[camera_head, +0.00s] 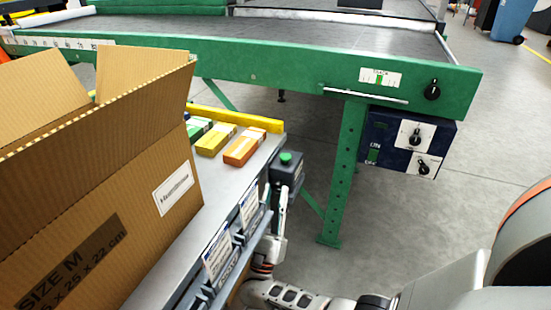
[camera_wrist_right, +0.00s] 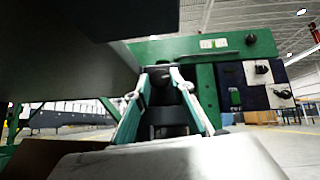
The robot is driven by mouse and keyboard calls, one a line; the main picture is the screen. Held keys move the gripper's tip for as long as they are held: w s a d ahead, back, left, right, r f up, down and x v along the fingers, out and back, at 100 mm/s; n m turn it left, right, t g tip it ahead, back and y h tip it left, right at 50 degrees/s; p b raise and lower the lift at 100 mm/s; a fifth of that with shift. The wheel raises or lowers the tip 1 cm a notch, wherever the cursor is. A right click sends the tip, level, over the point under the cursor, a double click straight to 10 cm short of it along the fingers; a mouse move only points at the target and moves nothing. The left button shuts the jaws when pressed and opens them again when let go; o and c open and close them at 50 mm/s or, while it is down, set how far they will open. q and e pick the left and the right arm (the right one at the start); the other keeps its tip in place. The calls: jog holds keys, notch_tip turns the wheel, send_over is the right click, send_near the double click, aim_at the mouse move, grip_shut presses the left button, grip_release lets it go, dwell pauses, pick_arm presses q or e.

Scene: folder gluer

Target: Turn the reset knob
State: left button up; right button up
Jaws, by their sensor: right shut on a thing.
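A small dark control box (camera_head: 286,172) with a green push button (camera_head: 286,158) on top sits at the end of the grey table. My right gripper (camera_head: 279,194) reaches up to this box from the front. In the right wrist view, its fingertips (camera_wrist_right: 161,76) are closed around a small dark part, which I take as the reset knob; the fingers hide most of it. Other black knobs are on the green machine frame (camera_head: 432,90) and the dark blue panel (camera_head: 415,137), apart from the gripper. My left gripper is not in view.
An open cardboard box (camera_head: 98,190) stands on the grey table (camera_head: 192,235), left of my right gripper. Small green, yellow and orange cartons (camera_head: 244,146) lie near a yellow rail (camera_head: 235,119). A green machine leg (camera_head: 343,175) stands right of the control box.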

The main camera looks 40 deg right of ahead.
jog(key=o, duration=1.1)
jog(key=shift+d, duration=0.1)
jog(key=v, duration=0.7)
jog(key=shift+f, duration=0.15)
